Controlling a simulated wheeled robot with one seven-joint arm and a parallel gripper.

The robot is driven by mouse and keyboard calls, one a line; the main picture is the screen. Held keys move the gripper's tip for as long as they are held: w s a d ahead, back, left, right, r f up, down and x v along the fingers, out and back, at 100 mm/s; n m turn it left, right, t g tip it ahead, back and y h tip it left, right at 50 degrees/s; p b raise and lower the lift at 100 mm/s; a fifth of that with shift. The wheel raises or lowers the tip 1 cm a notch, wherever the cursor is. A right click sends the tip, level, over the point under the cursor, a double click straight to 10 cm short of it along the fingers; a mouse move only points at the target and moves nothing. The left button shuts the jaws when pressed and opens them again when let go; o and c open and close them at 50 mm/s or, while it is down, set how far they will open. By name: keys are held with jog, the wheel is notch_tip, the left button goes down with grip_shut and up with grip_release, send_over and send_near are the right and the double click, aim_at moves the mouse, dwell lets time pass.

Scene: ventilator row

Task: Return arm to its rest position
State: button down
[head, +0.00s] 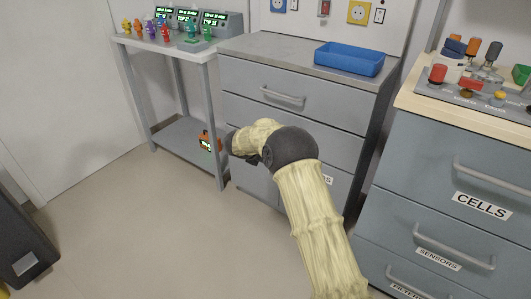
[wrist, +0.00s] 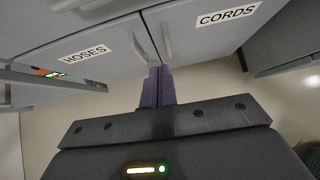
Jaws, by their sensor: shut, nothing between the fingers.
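My arm (head: 318,220), in a cream sleeve with a dark elbow joint, reaches from the bottom of the head view to the front of the grey drawer cabinet (head: 290,125). It is bent at the dark joint, and its far end points left. My gripper's fingers cannot be made out in the head view. In the wrist view my gripper (wrist: 158,86) has its two dark fingers together with nothing between them. They point at the gap between the cabinet fronts labelled HOSES (wrist: 84,56) and CORDS (wrist: 229,13), apparently a little short of them.
A blue tray (head: 349,58) sits on the cabinet top. Left, a grey table (head: 168,45) carries several coloured figures and displays; an orange device (head: 209,142) is on its lower shelf. Right, a CELLS drawer unit (head: 460,180) stands close.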

jog(key=shift+s+a+r, duration=0.15)
jog(key=shift+r, duration=0.05)
dwell(0.3)
